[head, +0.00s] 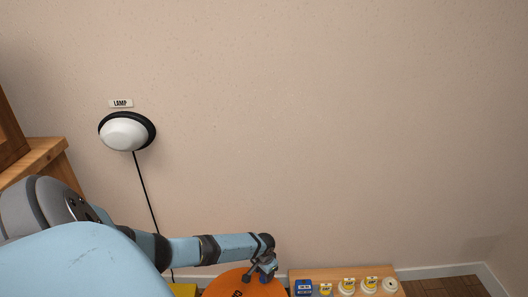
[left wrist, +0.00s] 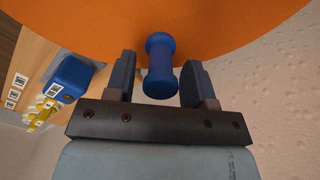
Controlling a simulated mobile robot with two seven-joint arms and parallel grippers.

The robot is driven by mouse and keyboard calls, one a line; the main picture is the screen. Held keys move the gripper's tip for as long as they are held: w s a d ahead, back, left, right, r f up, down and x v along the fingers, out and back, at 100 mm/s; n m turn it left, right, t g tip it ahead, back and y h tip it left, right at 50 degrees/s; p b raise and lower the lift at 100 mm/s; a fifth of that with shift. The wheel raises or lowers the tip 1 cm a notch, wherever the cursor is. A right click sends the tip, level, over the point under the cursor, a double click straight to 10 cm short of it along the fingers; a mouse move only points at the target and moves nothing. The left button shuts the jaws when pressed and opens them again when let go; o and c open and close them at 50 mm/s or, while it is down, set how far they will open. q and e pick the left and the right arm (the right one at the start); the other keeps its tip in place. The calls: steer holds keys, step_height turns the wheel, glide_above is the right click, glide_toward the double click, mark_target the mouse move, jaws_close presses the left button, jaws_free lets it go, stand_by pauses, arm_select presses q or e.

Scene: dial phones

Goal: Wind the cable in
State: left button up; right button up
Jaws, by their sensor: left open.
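An orange disc (head: 240,285) shows at the bottom edge of the head view, partly cut off. In the left wrist view a blue spool-shaped handle (left wrist: 158,82) stands out from it. My left gripper (head: 264,271) is at the disc. In the left wrist view its two fingers (left wrist: 160,62) are open, one on each side of the handle, with gaps between. A thin black cable (head: 146,200) hangs from the wall lamp (head: 124,133) and passes behind my left arm. Any cable on the disc is hidden. My right gripper is not in view.
A wooden board or shelf (head: 385,271) at the bottom carries a blue block (head: 304,288) and several small yellow-and-white items (head: 347,286). A yellow object (head: 183,290) shows below my left arm. Wooden furniture (head: 45,155) stands at left. The wall's middle and right are bare.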

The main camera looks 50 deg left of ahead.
arm_select(q)
jaws_close()
steer(key=shift+r, duration=0.1)
